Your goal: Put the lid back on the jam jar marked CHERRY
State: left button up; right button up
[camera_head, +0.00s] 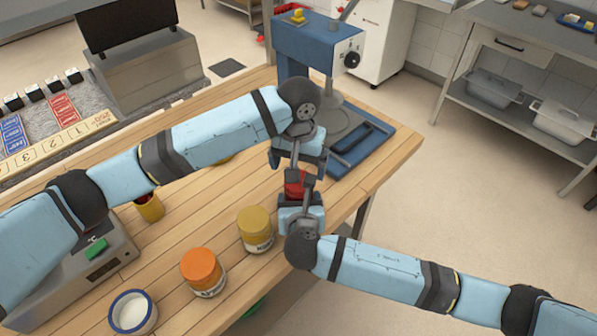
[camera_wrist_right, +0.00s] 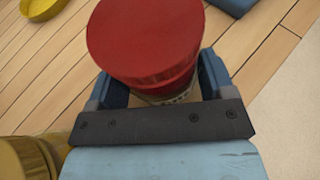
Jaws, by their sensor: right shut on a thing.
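My right gripper (camera_head: 298,187) is shut on a red-topped jar (camera_head: 295,186) near the table's right edge. In the right wrist view the jar (camera_wrist_right: 145,40) sits between the two fingers, its broad red top facing the camera and a sliver of label below. I cannot read that label. My left gripper (camera_head: 299,165) is just beyond the jar, close to it; its fingers are largely hidden and I cannot tell whether it is open. A yellow-topped jar (camera_head: 255,228) and an orange-topped jar (camera_head: 203,272) stand on the table to the left; their labels are too small to read.
A yellow cup (camera_head: 151,208) stands behind a grey scale (camera_head: 85,285). A blue-rimmed white pot (camera_head: 132,312) is at the front. A blue machine (camera_head: 318,50) and a blue tray (camera_head: 362,150) are at the far end. A shallow yellow piece (camera_wrist_right: 38,8) lies beyond the jar.

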aim_at(299, 195)
pick_arm(q)
jog(key=shift+r, duration=0.1)
jog(key=shift+c, duration=0.4)
jog(key=shift+w+d+r+n, duration=0.1)
jog(key=shift+d+r+n, duration=0.05)
jog(key=shift+r+n, duration=0.55)
jog(key=n, duration=0.1)
jog(key=r+n, duration=0.1)
jog(key=shift+d+n, duration=0.1)
jog(key=shift+n, duration=0.2)
jog(key=n, duration=0.2)
jog(key=r+n, duration=0.1)
jog(key=shift+a+n, duration=0.2)
jog(key=shift+n, duration=0.2)
jog(key=shift+f, duration=4)
